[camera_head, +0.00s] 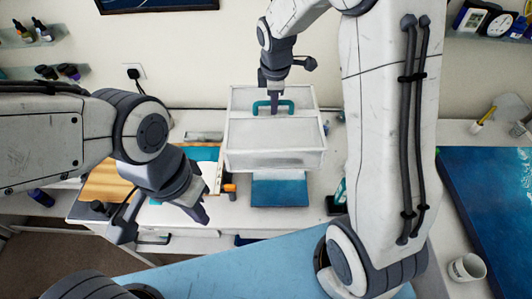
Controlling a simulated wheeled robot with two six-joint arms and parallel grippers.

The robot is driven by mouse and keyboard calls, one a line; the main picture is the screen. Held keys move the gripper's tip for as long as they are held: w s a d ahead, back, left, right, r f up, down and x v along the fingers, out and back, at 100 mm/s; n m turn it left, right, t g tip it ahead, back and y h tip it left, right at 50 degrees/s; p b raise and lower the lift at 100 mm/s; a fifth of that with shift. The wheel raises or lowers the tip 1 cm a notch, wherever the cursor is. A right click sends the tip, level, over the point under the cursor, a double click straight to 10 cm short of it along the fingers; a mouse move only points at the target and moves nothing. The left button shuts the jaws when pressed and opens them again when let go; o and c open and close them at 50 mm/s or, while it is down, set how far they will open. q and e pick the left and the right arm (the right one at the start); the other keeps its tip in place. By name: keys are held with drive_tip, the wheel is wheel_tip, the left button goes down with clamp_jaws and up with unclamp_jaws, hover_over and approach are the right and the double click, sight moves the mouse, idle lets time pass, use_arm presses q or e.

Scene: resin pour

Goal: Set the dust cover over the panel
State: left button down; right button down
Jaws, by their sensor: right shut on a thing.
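The dust cover (275,133) is a pale, see-through box with a teal handle (287,105) on top. My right gripper (274,106) is shut on the handle, coming down from above. The cover is over the back middle of the table; its height above the surface is hard to judge. A blue panel (280,191) shows below the cover's front edge, and its back part is hidden by the cover. My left gripper (164,222) is open and empty at the front left, apart from the cover.
A wooden board with teal colour (107,185) lies left of the cover, partly behind my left arm. A large dark blue panel (496,195) lies at the right. A white mug (466,268) stands at the front right. Shelves with small bottles (42,30) hang at the left.

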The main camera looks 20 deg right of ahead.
drive_tip(key=shift+s+d+f+b, duration=0.25)
drive_tip(key=shift+s+f+b, duration=0.65)
drive_tip(key=shift+f+b, duration=2)
drive_tip(key=shift+s+d+f+b, duration=0.2)
drive_tip(key=shift+s+f+b, duration=0.8)
drive_tip(key=shift+f, duration=3.55)
drive_tip(key=shift+s+d+f+b, duration=0.25)
drive_tip(key=shift+s+f+b, duration=0.5)
drive_tip(key=shift+f+b, duration=2.2)
drive_tip(key=shift+f+p, duration=0.7)
drive_tip(key=shift+f, duration=0.25)
drive_tip(key=c, duration=0.7)
unclamp_jaws()
drive_tip(key=shift+c, duration=0.2)
wheel_tip(320, 180, up, 10)
drive_tip(key=s, duration=0.2)
drive_tip(key=s+a+m+g+b, duration=0.1)
drive_tip(key=s+a+m+b, duration=0.1)
drive_tip(key=s+a+m, duration=0.2)
drive_tip(key=s+a+m+g+y+b, duration=0.1)
drive_tip(key=s+a+m, duration=0.2)
drive_tip(key=s+a, duration=0.7)
drive_tip(key=s, duration=0.7)
drive_tip(key=shift+s+r+m+y+b, duration=0.25)
drive_tip(key=shift+s+m+y+b, duration=0.05)
drive_tip(key=shift+s+m+b, duration=0.1)
